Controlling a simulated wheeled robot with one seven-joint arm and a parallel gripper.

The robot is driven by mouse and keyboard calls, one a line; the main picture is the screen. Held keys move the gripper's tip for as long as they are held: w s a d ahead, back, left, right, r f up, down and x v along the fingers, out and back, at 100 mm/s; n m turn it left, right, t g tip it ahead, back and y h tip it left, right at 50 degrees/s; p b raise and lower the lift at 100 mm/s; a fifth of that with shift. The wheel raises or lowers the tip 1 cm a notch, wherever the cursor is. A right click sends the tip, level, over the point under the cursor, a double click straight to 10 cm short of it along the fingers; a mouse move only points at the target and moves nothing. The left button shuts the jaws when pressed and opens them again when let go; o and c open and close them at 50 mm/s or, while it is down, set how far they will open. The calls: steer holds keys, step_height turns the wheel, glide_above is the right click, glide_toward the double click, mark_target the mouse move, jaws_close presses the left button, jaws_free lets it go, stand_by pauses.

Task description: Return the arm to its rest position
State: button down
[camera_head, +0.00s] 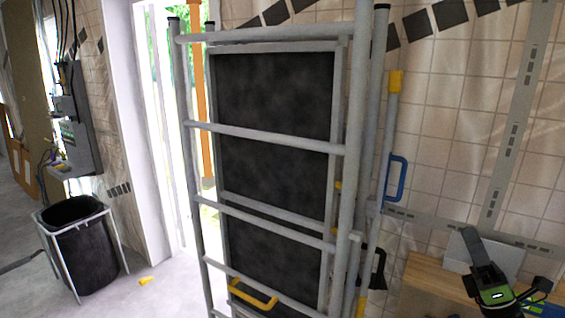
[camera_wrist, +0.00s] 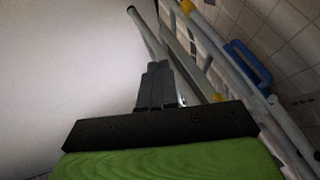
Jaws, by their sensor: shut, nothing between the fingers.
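My gripper (camera_wrist: 158,68) shows in the wrist view. Its two dark fingers are together with nothing between them, above a black bar and a green body. A grey metal frame tower (camera_head: 355,150) with dark panels (camera_head: 275,95) stands upright in the middle of the head view. The gripper is apart from the blue handle (camera_wrist: 247,62), which is to its right in the wrist view. That blue handle also shows in the head view (camera_head: 398,178).
A black bin (camera_head: 82,250) in a metal stand is at the left. A yellow piece (camera_head: 146,281) lies on the floor. Open floor shows between bin and tower.

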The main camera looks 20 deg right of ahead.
steer(key=w+a+f+n+g+y, duration=0.2)
steer(key=w+a+n+g+y, duration=0.2)
steer(key=a, duration=0.3)
steer(key=w+a+f+n+g+y+b, duration=0.1)
steer(key=w+a+f+n+g+y, duration=0.3)
steer(key=a, duration=0.3)
steer(key=w+a+f+n+g+y, duration=0.1)
steer(key=w+a+n+g+y, duration=0.3)
steer(key=a, duration=0.3)
steer(key=w+a+f+n+g+h, duration=0.2)
steer(key=a+f+n+g, duration=0.6)
steer(key=a, duration=0.4)
steer(key=s+a+f+n+g+h+b, duration=0.3)
steer(key=s+a+f+n+g+h, duration=0.3)
steer(key=s+a+f+n+h, duration=0.35)
steer(key=s+d+r+n+t+h+b, duration=0.1)
steer(key=s+d+r+n+t+h, duration=0.1)
steer(key=s+r+n, duration=0.2)
steer(key=s+d+r+n+t+h, duration=0.2)
steer(key=s+d+r+n, duration=0.1)
steer(key=s+n, duration=0.5)
steer(key=s+r, duration=0.1)
steer(key=s, duration=0.2)
steer(key=shift+s+d+b, duration=0.3)
steer(key=shift+s+b, duration=0.05)
steer(key=shift+b, duration=0.05)
